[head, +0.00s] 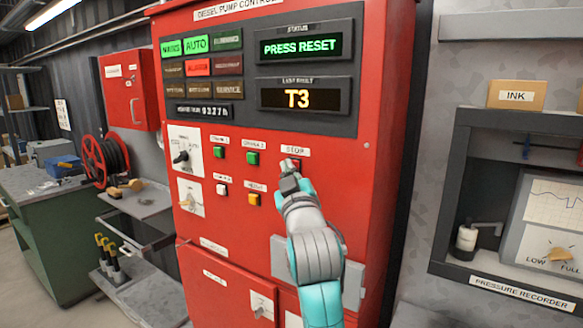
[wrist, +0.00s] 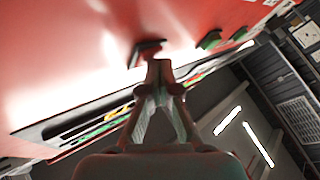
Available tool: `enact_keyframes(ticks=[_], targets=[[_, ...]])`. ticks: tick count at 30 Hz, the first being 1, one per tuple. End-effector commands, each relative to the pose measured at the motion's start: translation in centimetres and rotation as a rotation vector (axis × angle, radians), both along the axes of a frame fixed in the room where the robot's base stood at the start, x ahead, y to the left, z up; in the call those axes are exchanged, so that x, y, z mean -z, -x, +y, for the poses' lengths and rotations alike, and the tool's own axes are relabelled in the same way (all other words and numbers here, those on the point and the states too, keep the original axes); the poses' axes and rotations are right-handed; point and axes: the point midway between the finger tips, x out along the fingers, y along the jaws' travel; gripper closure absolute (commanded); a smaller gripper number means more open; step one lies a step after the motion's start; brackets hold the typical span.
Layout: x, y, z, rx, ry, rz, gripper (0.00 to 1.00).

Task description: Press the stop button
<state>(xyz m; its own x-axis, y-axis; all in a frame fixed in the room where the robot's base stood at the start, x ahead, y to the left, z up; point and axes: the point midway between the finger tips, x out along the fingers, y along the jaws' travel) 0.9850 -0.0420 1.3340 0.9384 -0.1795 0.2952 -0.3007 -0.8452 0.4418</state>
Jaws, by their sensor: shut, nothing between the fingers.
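The red control cabinet (head: 345,150) carries a STOP label (head: 295,151). The red stop button (head: 297,162) is just below that label and mostly hidden behind my gripper (head: 289,170). My gripper is shut and empty, with its fingertips at the button. In the wrist view, the closed fingertips (wrist: 160,68) are right beside the dark red button (wrist: 147,50), which stands out from the panel. I cannot tell whether they touch.
Two green buttons (head: 252,158) (head: 222,155) are left of the stop button. A yellow button (head: 253,199) and a white one (head: 221,189) are below. The displays read PRESS RESET (head: 301,47) and T3 (head: 297,98). A pressure recorder (head: 545,230) is at the right.

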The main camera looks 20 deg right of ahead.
Motion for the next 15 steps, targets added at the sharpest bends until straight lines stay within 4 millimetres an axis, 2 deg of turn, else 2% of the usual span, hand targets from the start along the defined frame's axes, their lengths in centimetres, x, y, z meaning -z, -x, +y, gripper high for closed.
enact_keyframes(ticks=[8,15], targets=[[0.0,0.1,0.1,0.0,0.0,0.0,1.0],[0.0,0.7,1.1,0.0,0.0,-0.001,1.0]])
